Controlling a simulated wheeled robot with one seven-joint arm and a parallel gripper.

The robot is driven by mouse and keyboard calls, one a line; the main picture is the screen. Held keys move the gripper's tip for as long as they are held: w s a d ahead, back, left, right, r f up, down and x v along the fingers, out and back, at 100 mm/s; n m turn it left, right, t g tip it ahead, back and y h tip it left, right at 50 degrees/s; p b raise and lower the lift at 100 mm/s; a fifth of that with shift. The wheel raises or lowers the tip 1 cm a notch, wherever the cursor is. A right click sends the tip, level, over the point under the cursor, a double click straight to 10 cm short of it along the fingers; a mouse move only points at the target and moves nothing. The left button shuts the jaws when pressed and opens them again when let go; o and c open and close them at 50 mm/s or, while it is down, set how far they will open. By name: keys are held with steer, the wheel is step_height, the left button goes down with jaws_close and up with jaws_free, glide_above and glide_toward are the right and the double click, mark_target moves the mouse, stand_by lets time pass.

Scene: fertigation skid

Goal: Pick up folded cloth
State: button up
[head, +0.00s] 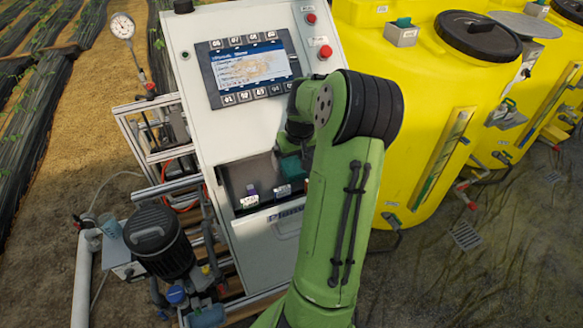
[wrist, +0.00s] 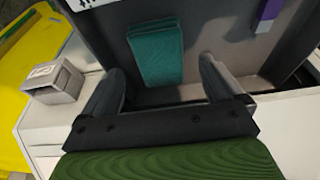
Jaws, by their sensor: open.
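The folded cloth is a teal, layered rectangle (wrist: 157,52) in the wrist view, lying in a grey recess between and just beyond my fingertips. In the head view, a teal patch of the cloth (head: 290,167) shows in the cabinet's recess, partly hidden by my green arm. My gripper (wrist: 162,68) is open, with its two dark fingers spread to either side of the cloth in the picture. Nothing is held. I cannot tell how far the fingertips are from the cloth. In the head view my arm hides most of the gripper.
A purple item (wrist: 268,14) lies in the recess, right of the cloth in the wrist view. A grey box (wrist: 54,84) stands at left on a white surface. The white cabinet (head: 200,60) carries a screen (head: 252,70). Yellow tanks (head: 425,130) stand close on the right.

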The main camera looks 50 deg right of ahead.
mark_target(292, 165)
steer(key=x, duration=0.3)
steer(key=shift+w+d, duration=0.1)
steer(key=shift+w, duration=0.05)
steer(key=shift+r, duration=0.1)
steer(key=shift+f, duration=0.3)
steer(key=shift+c, duration=0.2)
steer(key=c, duration=1.1)
